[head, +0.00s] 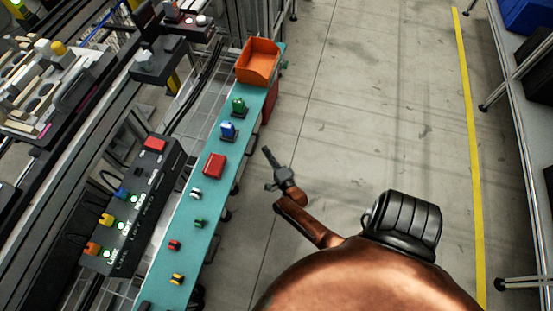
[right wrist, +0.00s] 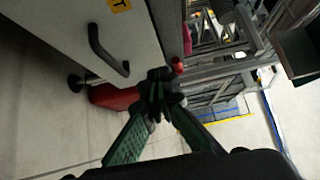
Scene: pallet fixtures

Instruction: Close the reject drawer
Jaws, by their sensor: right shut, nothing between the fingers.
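A pale drawer front (right wrist: 75,35) with a black bar handle (right wrist: 105,50) and a yellow label (right wrist: 119,5) fills the upper left of the right wrist view. Only the last letter of the label shows, so I cannot read which drawer it is. How far the drawer stands out cannot be told here. My right gripper (right wrist: 160,88) is shut and empty, its fingertips together just right of and below the handle, with no clear contact. In the head view the right gripper (head: 267,153) is beside the teal bench. My left gripper is not in view.
The narrow teal bench (head: 188,235) carries an orange bin (head: 259,62), a red block (head: 214,164) and several small coloured parts. A dark button panel (head: 128,213) stands left of it. A red object (right wrist: 115,97) lies below the drawer front. The floor right of the bench is clear.

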